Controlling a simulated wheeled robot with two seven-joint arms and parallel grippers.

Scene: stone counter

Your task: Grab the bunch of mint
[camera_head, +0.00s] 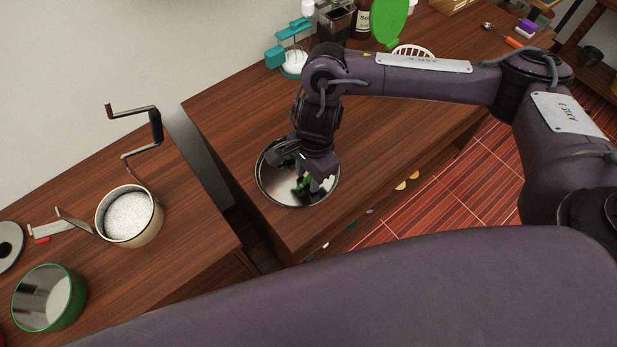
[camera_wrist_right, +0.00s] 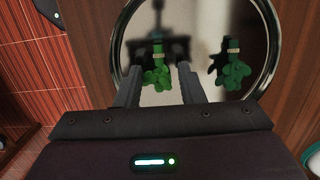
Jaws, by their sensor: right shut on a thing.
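A bunch of mint (camera_wrist_right: 157,77), green leaves with a pale band around the stems, shows between the two fingers of my right gripper (camera_wrist_right: 158,78) in the right wrist view. The gripper is shut on it, over a round mirror-like tray (camera_wrist_right: 201,90). A darker green bunch (camera_wrist_right: 231,73) shows to the right on the tray; I cannot tell whether it is a second bunch or a reflection. In the head view my right gripper (camera_head: 321,178) is low over the tray (camera_head: 281,196), with bits of green beside it, and partly hides the mint. My left gripper is out of view.
A pot of white grains (camera_head: 129,218) and a green-rimmed bowl (camera_head: 48,298) stand on the left counter. A gap separates the two counters. A teal rack (camera_head: 290,48), a bottle (camera_head: 362,20) and a white slatted basket (camera_head: 412,51) stand further back.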

